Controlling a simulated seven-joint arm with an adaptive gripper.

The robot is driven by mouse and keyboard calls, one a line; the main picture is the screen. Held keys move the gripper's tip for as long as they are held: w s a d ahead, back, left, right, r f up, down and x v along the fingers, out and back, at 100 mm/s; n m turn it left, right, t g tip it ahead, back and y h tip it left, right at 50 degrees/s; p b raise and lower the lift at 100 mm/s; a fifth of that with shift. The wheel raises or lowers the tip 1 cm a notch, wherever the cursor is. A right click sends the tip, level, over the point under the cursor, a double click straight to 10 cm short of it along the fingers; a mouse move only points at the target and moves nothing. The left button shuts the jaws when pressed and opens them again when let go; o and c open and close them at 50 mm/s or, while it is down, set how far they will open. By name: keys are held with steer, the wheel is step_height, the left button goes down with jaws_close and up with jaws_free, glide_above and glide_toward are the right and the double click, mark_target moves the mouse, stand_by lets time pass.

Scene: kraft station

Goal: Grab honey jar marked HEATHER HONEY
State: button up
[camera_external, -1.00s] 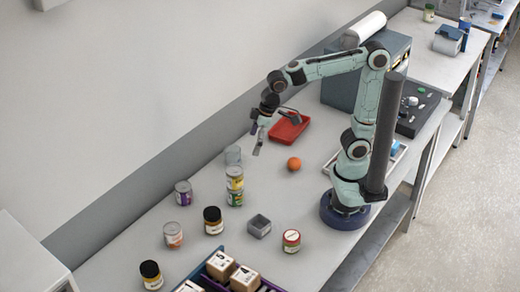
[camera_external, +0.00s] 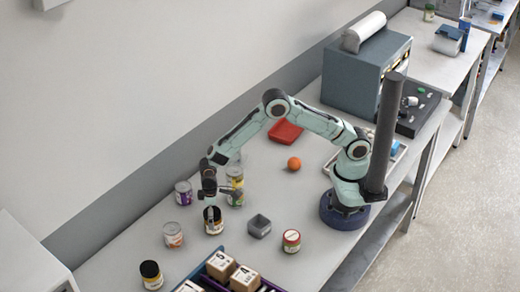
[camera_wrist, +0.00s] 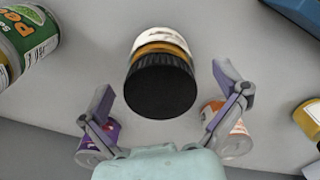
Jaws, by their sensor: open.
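A dark-lidded jar (camera_external: 214,222) with amber contents and a pale label stands upright on the bench in the external view. In the wrist view the same jar (camera_wrist: 161,75) shows its black lid toward the camera; its label text cannot be read. My gripper (camera_external: 210,208) is directly above and around the top of this jar, pointing down. In the wrist view my gripper (camera_wrist: 168,98) is open, one finger on each side of the lid, with gaps visible. A second black-lidded jar (camera_external: 151,276) stands at the front left, its label also unreadable.
A purple can (camera_external: 184,193), an orange can (camera_external: 173,236) and stacked yellow-green cans (camera_external: 236,183) stand close around. A grey box (camera_external: 259,227) and a red-lidded jar (camera_external: 291,241) are to the right. A blue organiser (camera_external: 205,272) with boxes lies in front.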

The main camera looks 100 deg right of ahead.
steer(key=shift+f, duration=0.8)
steer(key=shift+c, duration=0.3)
steer(key=c, duration=1.3)
steer(key=shift+o, duration=0.2)
steer(key=shift+r, duration=0.15)
